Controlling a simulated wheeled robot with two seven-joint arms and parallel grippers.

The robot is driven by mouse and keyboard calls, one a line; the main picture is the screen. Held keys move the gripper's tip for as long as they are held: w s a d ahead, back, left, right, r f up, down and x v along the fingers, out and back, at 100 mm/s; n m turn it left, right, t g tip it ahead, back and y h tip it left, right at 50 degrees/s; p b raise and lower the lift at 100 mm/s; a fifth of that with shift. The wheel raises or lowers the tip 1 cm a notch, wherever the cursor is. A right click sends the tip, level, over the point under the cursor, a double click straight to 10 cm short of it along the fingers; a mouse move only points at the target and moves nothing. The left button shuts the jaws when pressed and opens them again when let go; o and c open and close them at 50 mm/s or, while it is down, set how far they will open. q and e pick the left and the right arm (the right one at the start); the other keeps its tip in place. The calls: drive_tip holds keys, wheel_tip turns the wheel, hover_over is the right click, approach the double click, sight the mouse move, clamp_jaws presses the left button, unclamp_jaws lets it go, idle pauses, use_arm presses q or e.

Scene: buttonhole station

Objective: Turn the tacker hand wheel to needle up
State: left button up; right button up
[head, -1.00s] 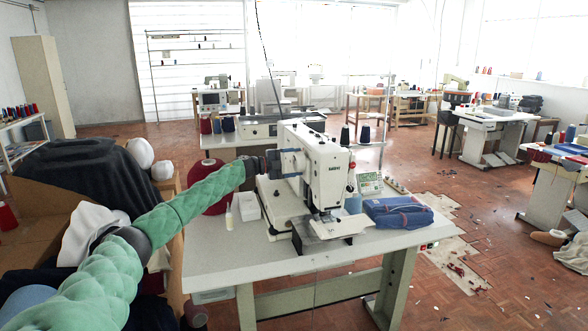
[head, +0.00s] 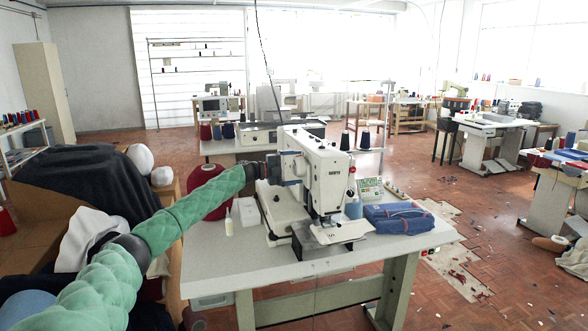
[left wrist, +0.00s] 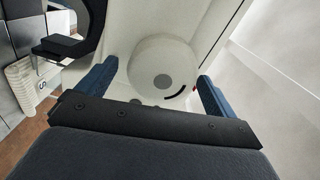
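The tacker (head: 328,180) is a white sewing machine on the pale work table. Its hand wheel (left wrist: 148,58) shows in the left wrist view as a round white disc with a grey centre and a short black arc near its lower right edge. My left gripper (left wrist: 158,72) is open, with one blue finger on each side of the wheel. A gap shows at the left finger; the right finger is close to the rim, and I cannot tell whether it touches. In the head view my left gripper (head: 290,167) is at the machine's left end, hiding the wheel. My right gripper is not in view.
The table (head: 220,275) also holds folded denim (head: 398,217), a small bottle (head: 229,222), a white box (head: 246,212), a control panel (head: 370,188) and thread cones. A bin with dark cloth (head: 85,180) stands at the left. The table's front edge is clear.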

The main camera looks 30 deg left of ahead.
use_arm(q)
drive_tip(key=shift+s+a, duration=0.35)
drive_tip(key=b+v, duration=0.2)
drive_tip(key=v, duration=0.4)
drive_tip(key=shift+s+a, duration=0.25)
drive_tip(key=shift+s, duration=0.1)
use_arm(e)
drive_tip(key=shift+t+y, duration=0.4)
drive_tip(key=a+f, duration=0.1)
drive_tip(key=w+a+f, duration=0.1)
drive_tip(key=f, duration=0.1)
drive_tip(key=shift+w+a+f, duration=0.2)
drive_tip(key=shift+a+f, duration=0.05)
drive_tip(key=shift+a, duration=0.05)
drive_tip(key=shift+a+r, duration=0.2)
